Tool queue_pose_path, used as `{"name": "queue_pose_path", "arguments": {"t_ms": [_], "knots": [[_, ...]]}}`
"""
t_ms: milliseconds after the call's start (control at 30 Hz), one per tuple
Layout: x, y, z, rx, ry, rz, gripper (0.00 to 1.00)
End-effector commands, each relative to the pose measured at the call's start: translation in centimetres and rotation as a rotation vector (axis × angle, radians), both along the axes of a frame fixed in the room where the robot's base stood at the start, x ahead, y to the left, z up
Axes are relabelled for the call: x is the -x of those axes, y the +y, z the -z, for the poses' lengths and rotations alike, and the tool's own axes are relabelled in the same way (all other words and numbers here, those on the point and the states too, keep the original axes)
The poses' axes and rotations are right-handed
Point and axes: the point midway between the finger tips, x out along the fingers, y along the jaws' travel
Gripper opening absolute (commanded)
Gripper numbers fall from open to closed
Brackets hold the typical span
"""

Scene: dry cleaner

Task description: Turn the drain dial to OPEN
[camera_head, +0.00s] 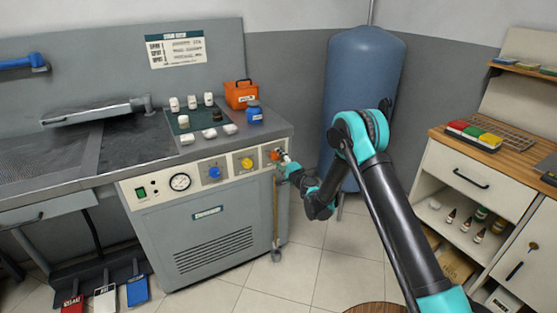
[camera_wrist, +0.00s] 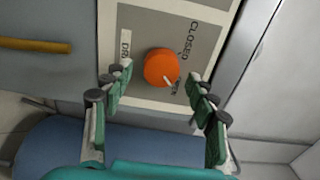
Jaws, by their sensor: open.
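In the head view the dial (camera_head: 275,154) is at the right end of the machine's front panel. My gripper (camera_wrist: 159,75) is open, one finger on each side of the dial in the wrist view. In the head view my gripper (camera_head: 285,162) is right at the dial.
A blue tank (camera_head: 362,85) stands behind my arm. A brass-coloured pipe (camera_head: 275,210) hangs below the dial. A wooden-topped cabinet (camera_head: 475,185) is at right.

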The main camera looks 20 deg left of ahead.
Motion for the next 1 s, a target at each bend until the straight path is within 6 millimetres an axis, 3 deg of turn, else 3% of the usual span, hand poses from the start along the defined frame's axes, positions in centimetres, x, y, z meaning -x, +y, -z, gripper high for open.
{"name": "queue_pose_path", "arguments": {"t_ms": [400,1000], "knots": [[3.9,-4.6,0.0,0.000,0.000,0.001,0.58],[4.4,-5.3,-0.2,0.003,-0.002,0.000,0.58]]}}
